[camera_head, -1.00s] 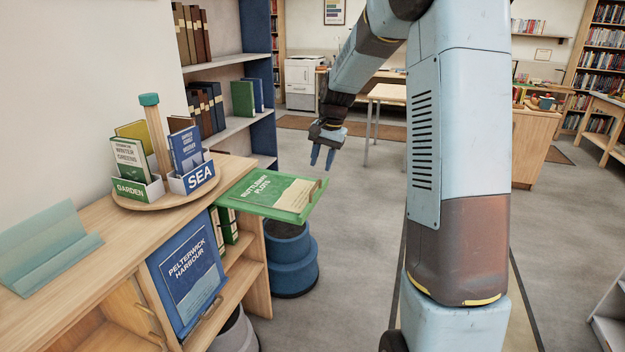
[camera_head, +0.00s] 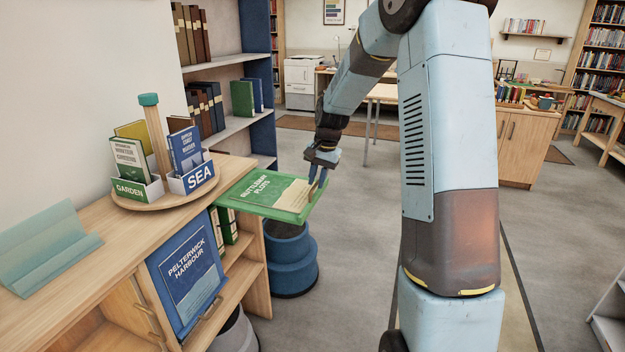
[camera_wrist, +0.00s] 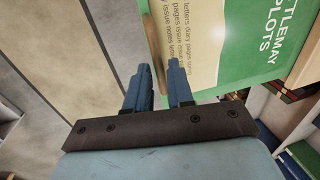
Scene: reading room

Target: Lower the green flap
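The green flap (camera_head: 250,203), lettered "Buttlemay Plots", stands out level from the low shelf unit's front, with a cream label on its upper face. It also shows in the wrist view (camera_wrist: 235,65). A slim wooden handle (camera_wrist: 153,40) runs along its outer edge. My gripper (camera_head: 317,184) is at that outer edge, pointing down. In the wrist view, my gripper's two blue fingers (camera_wrist: 158,65) are apart, with the handle's near end appearing between them. I cannot tell whether either finger touches it.
A blue flap (camera_head: 187,278), lettered "Pelterwick Harbour", hangs down beside it. A round carousel (camera_head: 150,203) with book boxes stands on the unit's top. A blue step stool (camera_head: 291,270) stands below the green flap. Floor to the right is open.

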